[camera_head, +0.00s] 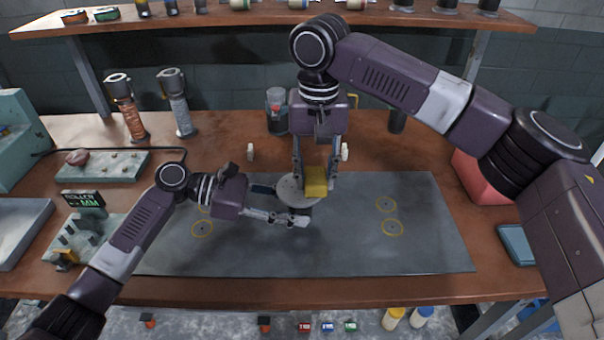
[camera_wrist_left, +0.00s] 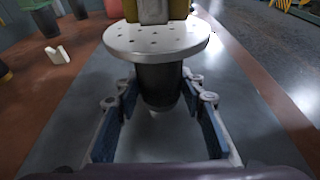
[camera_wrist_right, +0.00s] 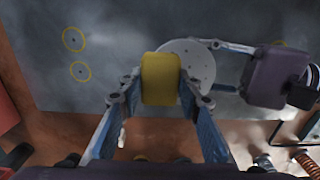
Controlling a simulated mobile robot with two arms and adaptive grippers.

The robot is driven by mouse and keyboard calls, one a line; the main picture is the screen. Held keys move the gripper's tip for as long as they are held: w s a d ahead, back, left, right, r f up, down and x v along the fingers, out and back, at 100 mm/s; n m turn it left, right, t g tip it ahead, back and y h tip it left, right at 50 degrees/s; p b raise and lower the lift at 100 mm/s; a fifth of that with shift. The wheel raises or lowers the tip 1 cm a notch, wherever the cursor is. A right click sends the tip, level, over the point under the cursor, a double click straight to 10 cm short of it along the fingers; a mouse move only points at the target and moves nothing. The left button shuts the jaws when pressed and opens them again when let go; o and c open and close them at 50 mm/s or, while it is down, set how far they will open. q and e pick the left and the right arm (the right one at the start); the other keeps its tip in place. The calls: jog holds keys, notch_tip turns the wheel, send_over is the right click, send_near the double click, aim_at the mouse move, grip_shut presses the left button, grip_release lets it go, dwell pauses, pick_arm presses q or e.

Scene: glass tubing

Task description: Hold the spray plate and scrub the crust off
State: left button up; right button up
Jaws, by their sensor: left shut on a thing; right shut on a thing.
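The spray plate (camera_head: 287,190) is a pale grey disc with small dark holes on a dark round neck. My left gripper (camera_head: 298,219) is shut on this neck, which shows between its fingers in the left wrist view (camera_wrist_left: 158,90). The plate faces up, roughly level, above the grey mat. My right gripper (camera_head: 315,168) points down and is shut on a yellow scrubbing block (camera_head: 316,184). The block is over the plate's right part in the head view and appears to meet its top. In the right wrist view the block (camera_wrist_right: 160,80) hides one side of the plate (camera_wrist_right: 200,65). I cannot make out crust.
The grey mat (camera_head: 430,240) with yellow ring marks has free room on both sides. Behind stand a glass jar (camera_head: 277,112) and two small white pieces. A red container (camera_head: 478,178) is at right; burner-like tools (camera_head: 178,105) and trays are at left.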

jog(key=shift+d+r, duration=0.15)
jog(key=shift+d, duration=0.1)
jog(key=shift+a+r, duration=0.1)
jog(key=shift+r, duration=3.8)
pick_arm(q)
jog(key=o, duration=0.9)
jog(key=shift+o, duration=0.2)
